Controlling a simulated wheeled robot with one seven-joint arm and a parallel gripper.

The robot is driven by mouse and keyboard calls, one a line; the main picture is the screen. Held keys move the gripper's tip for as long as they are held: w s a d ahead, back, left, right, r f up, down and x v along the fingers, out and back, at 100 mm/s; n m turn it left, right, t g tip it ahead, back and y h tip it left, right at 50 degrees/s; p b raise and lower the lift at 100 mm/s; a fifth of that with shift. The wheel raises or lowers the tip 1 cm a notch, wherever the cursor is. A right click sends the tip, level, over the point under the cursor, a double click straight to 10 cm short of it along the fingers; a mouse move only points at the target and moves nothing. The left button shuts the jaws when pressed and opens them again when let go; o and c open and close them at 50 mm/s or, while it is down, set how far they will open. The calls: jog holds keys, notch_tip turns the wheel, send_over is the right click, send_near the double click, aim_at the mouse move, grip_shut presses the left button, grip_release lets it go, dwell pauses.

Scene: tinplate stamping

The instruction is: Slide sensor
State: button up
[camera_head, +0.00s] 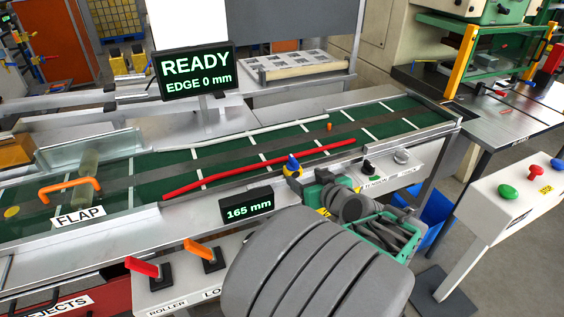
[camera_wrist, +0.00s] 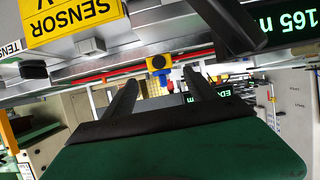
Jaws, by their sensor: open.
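The sensor is a small blue and yellow block (camera_head: 292,165) at the near rail of the green conveyor. It also shows in the wrist view (camera_wrist: 158,63), beyond and roughly between my two fingertips. My gripper (camera_wrist: 160,80) is open, with nothing between its fingers that I can see. In the head view my arm reaches in from the front, with its end just right of the sensor; the fingertips are hard to make out there. The wrist view is upside down and shows a yellow SENSOR label (camera_wrist: 75,18). Whether a finger touches the sensor I cannot tell.
A small display (camera_head: 248,206) reads 165 mm; a larger one (camera_head: 196,70) reads READY, EDGE 0 mm. A red guide rail (camera_head: 260,169) runs along the belt (camera_head: 235,157). Red and orange levers (camera_head: 200,250) stand at the front left. A button panel (camera_head: 520,195) stands right.

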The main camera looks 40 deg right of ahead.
aim_at(296, 171)
jog(key=x, duration=0.8)
jog(key=shift+a, duration=0.15)
jog(key=shift+c, duration=0.5)
grip_shut()
